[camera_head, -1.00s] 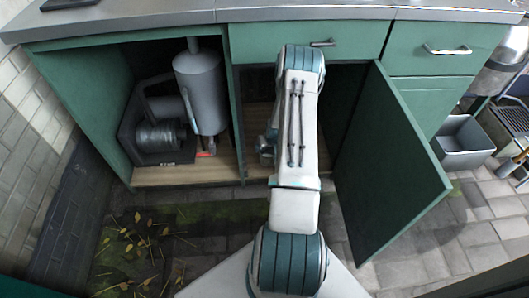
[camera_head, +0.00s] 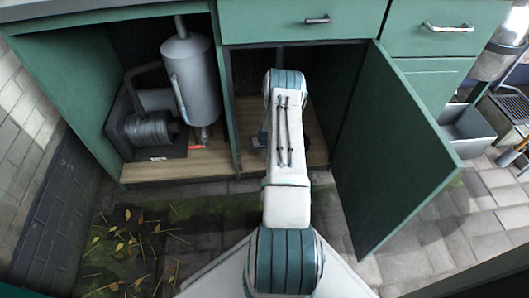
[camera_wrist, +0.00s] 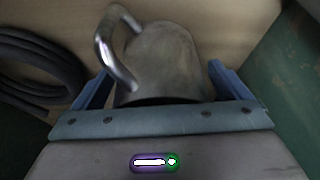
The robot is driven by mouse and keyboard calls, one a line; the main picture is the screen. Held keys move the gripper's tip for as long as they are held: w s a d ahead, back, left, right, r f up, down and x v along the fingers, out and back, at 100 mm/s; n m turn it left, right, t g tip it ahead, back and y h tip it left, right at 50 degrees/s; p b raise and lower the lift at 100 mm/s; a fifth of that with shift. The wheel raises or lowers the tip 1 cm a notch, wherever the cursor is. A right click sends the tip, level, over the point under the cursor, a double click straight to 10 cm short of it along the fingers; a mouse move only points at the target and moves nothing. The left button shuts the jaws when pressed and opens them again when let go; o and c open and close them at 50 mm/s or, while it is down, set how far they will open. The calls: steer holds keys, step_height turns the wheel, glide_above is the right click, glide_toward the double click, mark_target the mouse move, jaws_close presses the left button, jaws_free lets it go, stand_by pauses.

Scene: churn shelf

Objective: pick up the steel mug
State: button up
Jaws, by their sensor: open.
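The steel mug (camera_wrist: 170,58) shows in the wrist view, a dull grey metal body with a curved, shiny handle (camera_wrist: 107,48) at its upper left. My gripper (camera_wrist: 160,88) is open, with one blue finger at each side of the mug's near part. The mug appears to lie partly between the fingers; I cannot tell whether either finger touches it. The mug's near end is hidden behind the gripper's plate. In the head view my arm reaches into the open cupboard and hides the mug and most of the gripper.
A coiled black hose (camera_wrist: 40,62) lies left of the mug, close to the left finger. A green wall (camera_wrist: 280,75) stands at the right. The open green door (camera_head: 390,150) stands right of my arm.

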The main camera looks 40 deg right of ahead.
steer(key=shift+w+f, duration=0.1)
steer(key=shift+f, duration=0.05)
steer(key=c, duration=1.2)
